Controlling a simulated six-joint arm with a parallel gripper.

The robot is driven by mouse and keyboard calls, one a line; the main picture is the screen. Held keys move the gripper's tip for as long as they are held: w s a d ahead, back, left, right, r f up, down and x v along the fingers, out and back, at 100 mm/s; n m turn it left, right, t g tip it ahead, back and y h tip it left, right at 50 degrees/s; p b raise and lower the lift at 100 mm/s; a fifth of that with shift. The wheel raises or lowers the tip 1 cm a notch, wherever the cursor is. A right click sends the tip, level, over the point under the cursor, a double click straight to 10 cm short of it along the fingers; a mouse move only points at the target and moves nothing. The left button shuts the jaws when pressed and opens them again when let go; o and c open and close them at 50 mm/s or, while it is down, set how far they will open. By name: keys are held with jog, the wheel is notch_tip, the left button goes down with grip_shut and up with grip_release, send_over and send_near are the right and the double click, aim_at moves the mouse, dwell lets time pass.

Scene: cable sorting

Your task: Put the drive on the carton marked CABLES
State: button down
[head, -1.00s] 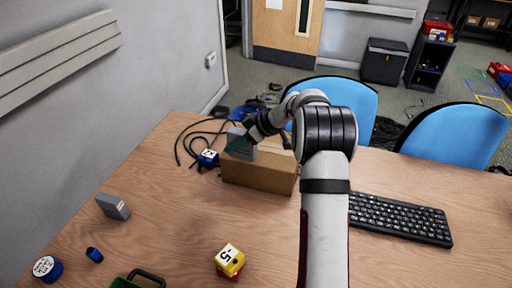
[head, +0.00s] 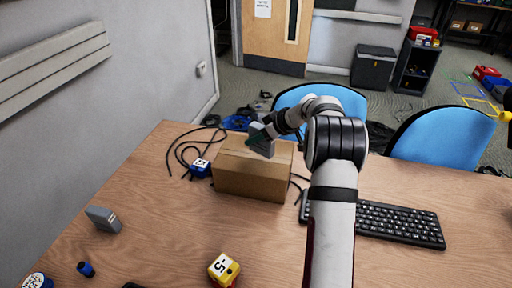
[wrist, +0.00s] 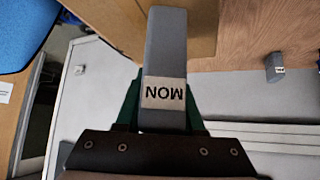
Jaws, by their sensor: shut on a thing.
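The brown carton (head: 245,181) stands on the table, left of my arm. No CABLES marking can be read on it. My gripper (wrist: 163,118) is shut on a grey box-shaped drive (wrist: 166,45) with a pale label whose letters read NOW or, turned over, MON. In the head view the held drive (head: 261,141) is tilted and over the right part of the carton's top. I cannot tell whether it touches the carton. A second grey drive-like box (head: 104,219) with a small label stands apart on the table at the left.
Black cables (head: 180,150) and a blue labelled cube (head: 200,168) lie left of the carton. A black keyboard (head: 400,222) lies at the right. A yellow cube marked -5 (head: 223,269) and a small blue cylinder (head: 86,269) are near the front. The table's middle is clear.

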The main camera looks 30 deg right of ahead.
aim_at(256, 147)
jog(key=shift+f, duration=1.95)
jog(key=shift+f, duration=0.1)
jog(key=c, duration=0.5)
grip_release()
